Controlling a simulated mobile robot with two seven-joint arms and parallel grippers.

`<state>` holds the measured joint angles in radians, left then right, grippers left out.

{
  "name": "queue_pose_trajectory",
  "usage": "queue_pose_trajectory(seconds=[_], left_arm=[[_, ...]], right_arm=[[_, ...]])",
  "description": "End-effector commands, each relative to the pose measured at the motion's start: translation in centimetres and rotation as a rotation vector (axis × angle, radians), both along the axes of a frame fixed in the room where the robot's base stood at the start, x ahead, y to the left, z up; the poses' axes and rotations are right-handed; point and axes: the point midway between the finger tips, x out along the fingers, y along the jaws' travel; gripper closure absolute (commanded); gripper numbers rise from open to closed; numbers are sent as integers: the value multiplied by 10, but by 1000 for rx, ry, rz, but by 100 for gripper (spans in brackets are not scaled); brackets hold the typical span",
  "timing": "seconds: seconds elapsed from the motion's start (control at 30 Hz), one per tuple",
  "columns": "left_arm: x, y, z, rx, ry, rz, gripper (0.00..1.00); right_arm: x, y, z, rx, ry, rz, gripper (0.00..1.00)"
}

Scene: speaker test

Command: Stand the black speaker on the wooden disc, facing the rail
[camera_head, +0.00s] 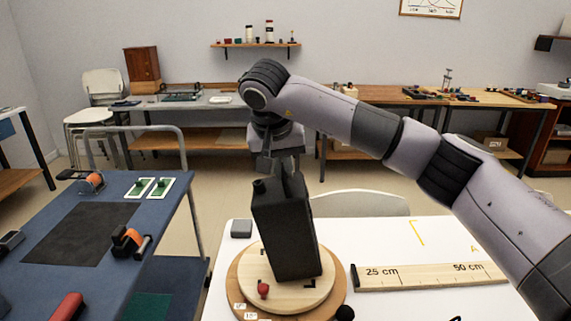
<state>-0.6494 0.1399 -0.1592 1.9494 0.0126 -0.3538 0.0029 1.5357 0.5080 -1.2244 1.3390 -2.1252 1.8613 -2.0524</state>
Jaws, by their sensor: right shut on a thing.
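The black speaker (286,235) is a tall dark box over the pale wooden disc (285,296), leaning slightly to the left in the head view. Its lower end is at the disc's surface; I cannot tell whether it rests fully on it. My right gripper (279,172) is shut on the speaker's upper end from above. Which way the speaker's front faces is unclear. The wooden rail (430,277), marked 25 cm and 50 cm, lies on the white table to the right of the disc. My left gripper is not in view.
A small red piece (263,290) sits on the disc's front left. A grey block (241,228) lies on the white table (370,235) behind the disc. A black round knob (345,313) is at its front right. A blue workbench (95,220) with tools stands left.

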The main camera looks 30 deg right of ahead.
Motion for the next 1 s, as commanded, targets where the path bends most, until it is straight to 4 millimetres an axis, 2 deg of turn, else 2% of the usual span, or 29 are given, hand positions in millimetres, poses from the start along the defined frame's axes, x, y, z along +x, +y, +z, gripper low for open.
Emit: queue_pose_trajectory(seconds=[0.03, 0.93, 0.97, 1.0], left_arm=[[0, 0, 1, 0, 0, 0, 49], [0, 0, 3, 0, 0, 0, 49], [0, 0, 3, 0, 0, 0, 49], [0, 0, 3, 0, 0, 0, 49]], right_arm=[[-1, 3, -5, 1, 13, 4, 100], [0, 5, -7, 1, 13, 3, 100], [0, 5, -7, 0, 14, 2, 79], [0, 5, -7, 0, 14, 2, 66]])
